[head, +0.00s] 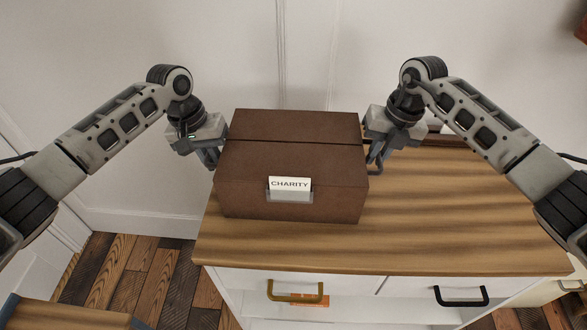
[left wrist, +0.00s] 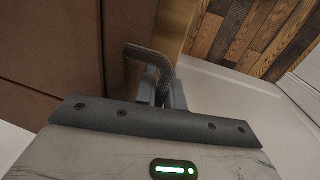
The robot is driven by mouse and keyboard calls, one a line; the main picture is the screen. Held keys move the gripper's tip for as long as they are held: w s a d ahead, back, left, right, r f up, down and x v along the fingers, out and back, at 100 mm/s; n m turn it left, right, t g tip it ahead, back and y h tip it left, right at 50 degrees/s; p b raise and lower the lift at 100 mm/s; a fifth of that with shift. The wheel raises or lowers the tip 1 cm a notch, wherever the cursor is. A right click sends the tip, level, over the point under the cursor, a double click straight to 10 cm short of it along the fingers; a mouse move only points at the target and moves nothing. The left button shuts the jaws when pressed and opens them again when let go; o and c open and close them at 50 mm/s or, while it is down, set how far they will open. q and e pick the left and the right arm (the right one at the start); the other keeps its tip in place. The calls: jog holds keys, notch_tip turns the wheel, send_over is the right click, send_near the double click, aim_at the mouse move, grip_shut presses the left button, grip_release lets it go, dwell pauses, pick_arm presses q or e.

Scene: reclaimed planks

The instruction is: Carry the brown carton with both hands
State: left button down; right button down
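The brown carton (head: 292,165) stands closed and upright on the wooden top of a cabinet, with a white CHARITY label (head: 290,184) on its front. It also fills the upper left of the left wrist view (left wrist: 45,45). My left gripper (head: 212,158) is at the carton's left side.
The cabinet top (head: 450,215) has free room to the right of the carton. The cabinet front has a brass handle (head: 295,292) and a black handle (head: 461,297). A white wall is close behind. Another wooden-topped piece (head: 65,315) stands at the lower left, by the plank floor (head: 140,275).

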pick_arm(q)
jog(key=shift+r, duration=0.2)
pick_arm(e)
jog(key=shift+r, duration=0.2)
